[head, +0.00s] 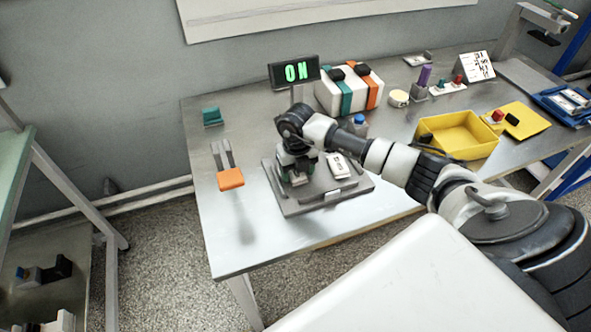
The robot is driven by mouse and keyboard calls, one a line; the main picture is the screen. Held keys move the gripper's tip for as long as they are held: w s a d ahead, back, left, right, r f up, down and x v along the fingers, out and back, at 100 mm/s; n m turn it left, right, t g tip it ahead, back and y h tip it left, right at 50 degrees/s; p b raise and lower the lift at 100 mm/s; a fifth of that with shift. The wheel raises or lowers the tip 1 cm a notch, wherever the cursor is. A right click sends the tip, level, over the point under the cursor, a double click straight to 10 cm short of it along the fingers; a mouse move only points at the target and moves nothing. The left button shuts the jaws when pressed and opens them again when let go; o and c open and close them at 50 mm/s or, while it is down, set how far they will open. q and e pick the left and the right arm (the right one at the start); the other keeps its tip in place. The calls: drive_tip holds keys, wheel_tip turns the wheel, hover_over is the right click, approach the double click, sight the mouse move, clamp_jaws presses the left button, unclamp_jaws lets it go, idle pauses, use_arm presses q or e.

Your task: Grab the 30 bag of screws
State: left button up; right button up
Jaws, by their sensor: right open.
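I cannot make out a bag of screws anywhere in the head view. My right gripper (295,178) reaches in from the right and points down over the left part of a grey fixture (318,196) on the metal table. Its jaws are open; dark and greenish parts lie right at the fingertips, and I cannot tell whether they touch. A white part (338,166) sits in the fixture just right of the gripper. My left gripper is not in view.
An orange-ended clamp-like tool (230,179) is left of the fixture. Behind stand a lit "ON" display (294,72) and white boxes with teal and orange bands (340,93). A yellow bin (458,136) is at right. The table's front left is clear.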

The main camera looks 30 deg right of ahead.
drive_tip(key=shift+f, duration=0.35)
drive_tip(key=shift+r, duration=0.1)
drive_tip(key=c, duration=0.7)
